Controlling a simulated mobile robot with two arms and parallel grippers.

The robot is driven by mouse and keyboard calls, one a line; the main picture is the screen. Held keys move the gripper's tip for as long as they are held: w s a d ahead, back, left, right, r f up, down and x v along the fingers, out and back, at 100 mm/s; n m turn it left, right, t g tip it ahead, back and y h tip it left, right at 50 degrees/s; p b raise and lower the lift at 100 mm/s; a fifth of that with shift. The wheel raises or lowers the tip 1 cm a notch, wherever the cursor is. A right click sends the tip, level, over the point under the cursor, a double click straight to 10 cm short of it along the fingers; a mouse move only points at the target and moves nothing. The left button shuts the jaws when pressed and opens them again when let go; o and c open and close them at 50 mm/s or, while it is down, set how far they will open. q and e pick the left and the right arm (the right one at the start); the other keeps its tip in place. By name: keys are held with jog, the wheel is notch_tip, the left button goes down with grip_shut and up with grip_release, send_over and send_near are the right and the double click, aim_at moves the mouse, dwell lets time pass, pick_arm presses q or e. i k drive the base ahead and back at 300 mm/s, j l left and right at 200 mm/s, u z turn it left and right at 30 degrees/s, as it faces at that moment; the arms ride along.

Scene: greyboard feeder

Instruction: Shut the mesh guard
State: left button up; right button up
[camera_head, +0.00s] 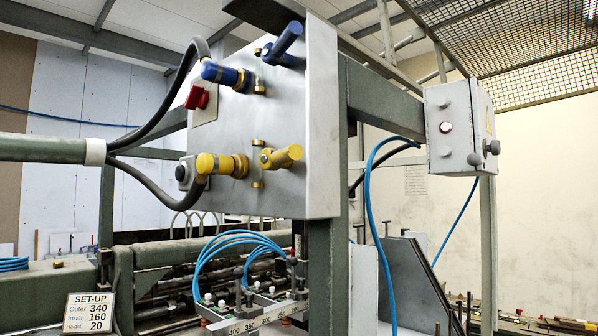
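The mesh guard (540,55) is in the upper right of the head view. It is a metal grid in a frame, raised above the machine and tilted, with a lower frame bar running across the right side. A slanted bar (462,33) also runs up by its left part. The guard's top and right ends are cut off by the picture edge. Neither of my grippers shows in this view.
A steel panel (275,150) with blue and yellow valves hangs in front of green posts. A grey control box (460,128) with knobs juts out below the mesh. Blue hoses (372,200) loop down. A "SET-UP" sign (89,312) stands lower left.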

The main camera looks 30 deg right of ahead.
aim_at(387, 66)
jog(key=k+j+z, duration=0.1)
jog(key=z, duration=0.6)
